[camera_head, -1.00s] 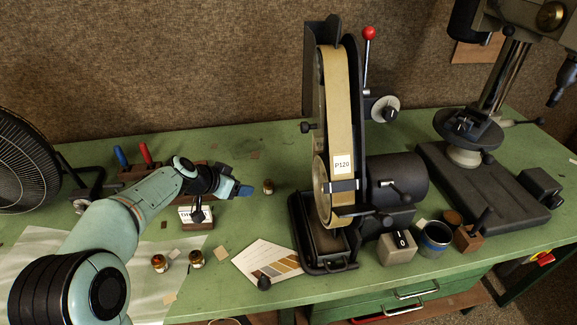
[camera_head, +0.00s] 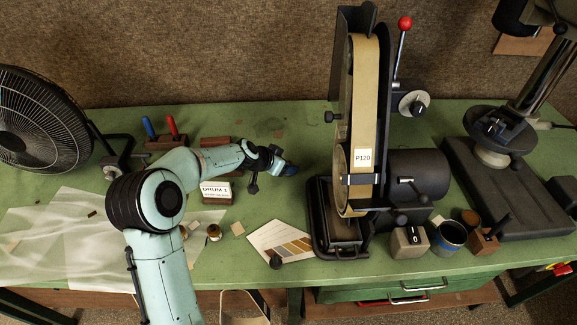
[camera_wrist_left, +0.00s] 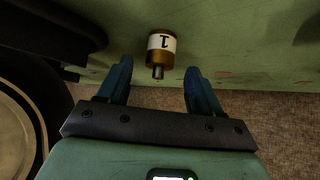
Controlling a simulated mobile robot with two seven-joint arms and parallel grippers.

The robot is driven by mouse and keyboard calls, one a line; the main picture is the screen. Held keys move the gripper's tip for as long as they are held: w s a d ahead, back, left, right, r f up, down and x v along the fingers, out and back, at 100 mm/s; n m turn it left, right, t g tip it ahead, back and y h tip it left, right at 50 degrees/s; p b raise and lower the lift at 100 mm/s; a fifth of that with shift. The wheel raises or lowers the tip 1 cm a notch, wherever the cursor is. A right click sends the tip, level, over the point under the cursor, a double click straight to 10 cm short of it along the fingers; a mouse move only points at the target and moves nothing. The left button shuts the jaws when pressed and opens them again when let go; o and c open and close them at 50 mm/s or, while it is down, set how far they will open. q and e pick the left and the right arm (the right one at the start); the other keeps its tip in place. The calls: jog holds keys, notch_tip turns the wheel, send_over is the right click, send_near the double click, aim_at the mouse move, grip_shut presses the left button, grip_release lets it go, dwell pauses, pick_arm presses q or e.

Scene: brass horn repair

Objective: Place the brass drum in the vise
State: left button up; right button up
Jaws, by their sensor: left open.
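My left gripper (camera_head: 288,169) is low over the bench, left of the belt sander. In the left wrist view its blue fingers (camera_wrist_left: 160,70) are apart with nothing between their pads. The brass drum (camera_wrist_left: 162,46), with a white band marked 1 and a short stem, stands just ahead, lined up with the gap between the fingers. No contact shows. In the head view my gripper hides this drum. A small grey vise-like clamp (camera_head: 116,166) sits at the bench's left, beside the fan; its jaws are too small to make out. My right gripper is out of view.
The belt sander (camera_head: 362,130) stands close to the right of my gripper. A card marked DRUM 1 (camera_head: 215,193) stands under my forearm. Another small brass drum (camera_head: 213,232) sits nearer the front. The fan (camera_head: 40,125) is at the left; a drill press (camera_head: 500,140) at the right.

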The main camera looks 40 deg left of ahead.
pick_arm(q)
jog(key=p+x, duration=0.1)
jog(key=x, duration=0.2)
jog(key=shift+w+f, duration=0.1)
jog(key=shift+w, duration=0.2)
jog(key=shift+s, duration=0.1)
jog(key=shift+c, duration=0.3)
jog(key=c, duration=1)
jog(key=shift+c, duration=0.5)
